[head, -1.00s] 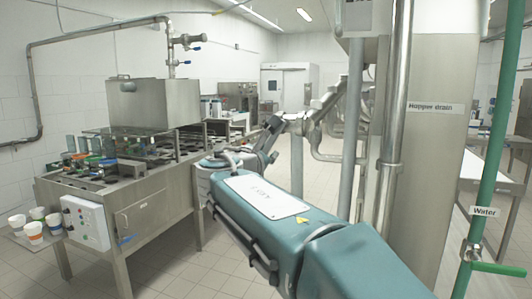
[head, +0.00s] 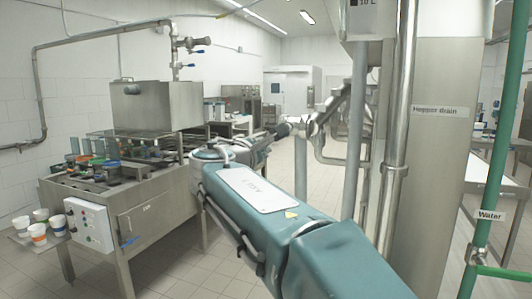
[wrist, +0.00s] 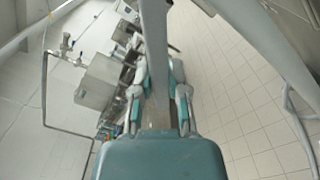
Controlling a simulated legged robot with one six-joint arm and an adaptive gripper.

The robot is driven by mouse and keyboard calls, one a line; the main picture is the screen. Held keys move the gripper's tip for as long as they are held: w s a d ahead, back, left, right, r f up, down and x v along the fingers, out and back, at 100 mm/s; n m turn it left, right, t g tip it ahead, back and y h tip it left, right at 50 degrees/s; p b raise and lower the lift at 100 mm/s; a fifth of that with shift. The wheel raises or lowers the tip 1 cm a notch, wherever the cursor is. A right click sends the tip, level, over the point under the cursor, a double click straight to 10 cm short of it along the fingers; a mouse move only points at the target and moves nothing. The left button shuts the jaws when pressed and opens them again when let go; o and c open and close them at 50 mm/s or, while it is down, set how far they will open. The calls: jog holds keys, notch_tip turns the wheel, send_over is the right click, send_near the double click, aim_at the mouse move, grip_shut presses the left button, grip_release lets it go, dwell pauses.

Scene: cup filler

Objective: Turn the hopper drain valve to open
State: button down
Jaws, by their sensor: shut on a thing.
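My gripper (wrist: 157,100) shows in the wrist view, its two fingers on either side of a long grey bar (wrist: 155,65), and it is shut on this bar. The bar looks like the hopper drain valve's handle. In the head view my teal arm reaches forward to the grey drain pipework (head: 335,125), left of the steel column with the "Hopper drain" label (head: 436,111). My gripper is small there, at the pipework's left side. The valve body and the handle's exact angle are hard to make out.
A green water pipe (head: 497,150) with its own valve and a "Water" label (head: 490,216) stands at the right. A steel filling machine (head: 150,205) with paper cups (head: 38,233) beside it stands at the left. Tiled floor is free between.

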jog(key=m, duration=0.1)
jog(key=a+r+m, duration=0.1)
jog(key=m, duration=0.1)
jog(key=shift+w, duration=0.2)
jog(key=m, duration=0.1)
jog(key=r+m, duration=0.1)
jog(key=shift+w+a+r+m, duration=0.1)
jog(key=shift+a+r+m, duration=0.15)
jog(key=shift+r+m, duration=0.8)
jog(key=shift+m, duration=0.5)
jog(key=shift+r+m, duration=0.7)
jog(key=shift+m, duration=0.55)
jog(key=shift+d, duration=0.1)
jog(key=c, duration=0.6)
grip_release()
jog(key=shift+s+r, duration=0.1)
jog(key=shift+s, duration=0.1)
